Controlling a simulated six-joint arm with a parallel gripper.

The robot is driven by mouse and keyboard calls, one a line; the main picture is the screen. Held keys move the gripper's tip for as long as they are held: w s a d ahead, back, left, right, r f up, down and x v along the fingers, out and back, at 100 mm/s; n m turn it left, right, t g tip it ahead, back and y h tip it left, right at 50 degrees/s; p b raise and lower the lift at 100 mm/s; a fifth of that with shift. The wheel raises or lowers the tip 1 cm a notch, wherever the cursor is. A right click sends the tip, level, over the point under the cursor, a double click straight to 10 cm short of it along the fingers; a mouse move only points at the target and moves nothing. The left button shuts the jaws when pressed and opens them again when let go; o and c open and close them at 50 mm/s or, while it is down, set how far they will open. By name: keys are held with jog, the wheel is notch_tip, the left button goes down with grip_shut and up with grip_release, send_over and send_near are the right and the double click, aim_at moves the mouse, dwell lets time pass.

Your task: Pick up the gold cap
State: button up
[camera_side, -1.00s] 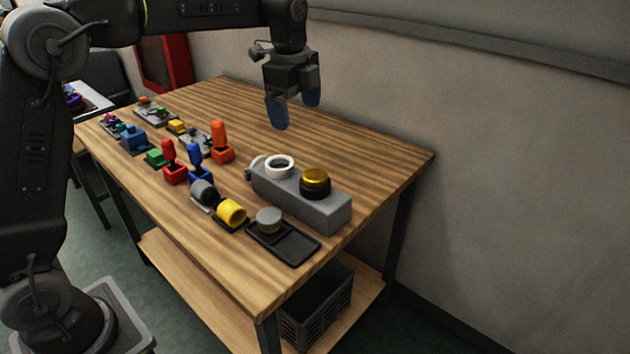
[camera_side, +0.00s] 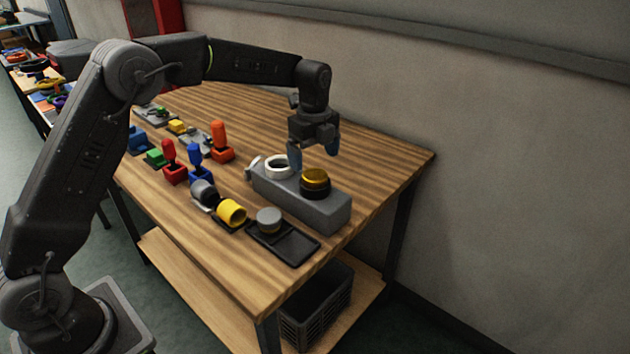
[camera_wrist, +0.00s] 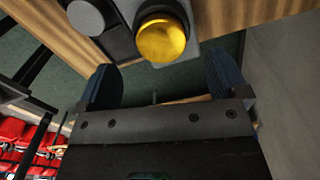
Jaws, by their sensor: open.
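The gold cap (camera_side: 315,177) sits on a black ring on top of a grey block (camera_side: 318,211), at the block's right part. It also shows in the wrist view (camera_wrist: 161,38) at the top centre, beyond my fingertips. My gripper (camera_side: 315,157) hangs over the block, behind and just above the gold cap in the side view, with its blue fingers spread. In the wrist view my gripper (camera_wrist: 160,80) is open with nothing between the fingers. The cap looks free of both fingers.
A white ring (camera_side: 279,167) stands on the same block, left of the cap. A black tray (camera_side: 283,242) with a grey round cap (camera_side: 269,220) lies in front. Several coloured parts, including a yellow one (camera_side: 231,211), line the table's left side. A wall rises behind the table.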

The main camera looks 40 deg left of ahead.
aim_at(315, 174)
notch_tip(315, 174, down, 5)
jog(key=shift+d+f, duration=0.1)
dwell(0.3)
jog(key=c, duration=1.1)
jog(key=shift+r, duration=0.2)
jog(key=shift+c, duration=0.2)
notch_tip(315, 174, up, 4)
jog(key=shift+w, duration=0.1)
jog(key=s+a+r, duration=0.5)
jog(key=a+r, duration=0.2)
jog(key=a, duration=0.3)
jog(key=shift+s+a, duration=0.15)
jog(key=shift+a, duration=0.1)
jog(key=shift+r, duration=0.95)
